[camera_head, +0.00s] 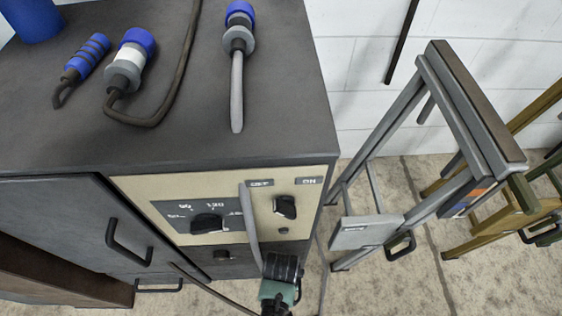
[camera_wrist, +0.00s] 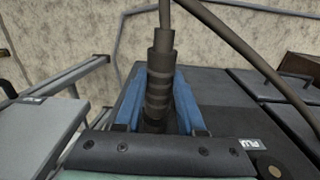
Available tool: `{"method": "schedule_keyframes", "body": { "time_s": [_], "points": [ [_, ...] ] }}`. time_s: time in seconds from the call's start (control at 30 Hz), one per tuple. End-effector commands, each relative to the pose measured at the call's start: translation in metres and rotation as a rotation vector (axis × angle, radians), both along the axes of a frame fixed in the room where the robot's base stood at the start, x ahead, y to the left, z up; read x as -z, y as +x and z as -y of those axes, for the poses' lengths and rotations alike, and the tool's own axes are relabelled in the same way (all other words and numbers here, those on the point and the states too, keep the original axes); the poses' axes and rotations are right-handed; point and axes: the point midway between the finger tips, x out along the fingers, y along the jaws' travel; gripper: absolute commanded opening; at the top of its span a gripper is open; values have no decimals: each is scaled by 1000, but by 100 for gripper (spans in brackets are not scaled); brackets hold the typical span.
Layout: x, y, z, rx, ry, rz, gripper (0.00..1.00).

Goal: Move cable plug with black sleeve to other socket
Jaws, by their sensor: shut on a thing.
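In the wrist view, the plug with black sleeve (camera_wrist: 158,82) is dark, ribbed and upright between the two blue fingers of my gripper (camera_wrist: 157,112). My gripper is shut on it. A dark cable leaves the sleeve's top and runs upward. The plug's lower end is hidden between the fingers, so I cannot tell whether it sits in a socket. In the head view, a black ribbed part with a teal part (camera_head: 275,290) shows at the bottom, beside the cabinet's front; I cannot tell the plug from my gripper there. No socket shows clearly.
The cabinet (camera_head: 190,150) has a cream control panel (camera_head: 180,190) with knobs and handles below. Blue-ended plugs (camera_head: 130,60) and (camera_head: 239,30) lie on its top. A grey frame (camera_head: 380,135) with a low shelf (camera_head: 365,232) stands to the right. Floor shows between.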

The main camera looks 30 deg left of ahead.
Motion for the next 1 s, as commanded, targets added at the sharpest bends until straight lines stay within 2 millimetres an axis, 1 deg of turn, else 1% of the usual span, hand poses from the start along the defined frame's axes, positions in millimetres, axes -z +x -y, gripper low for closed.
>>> {"method": "schedule_keyframes", "body": {
  "time_s": [1.0],
  "points": [
    [-1,-29,19,-1,1,1,0]
  ]
}}
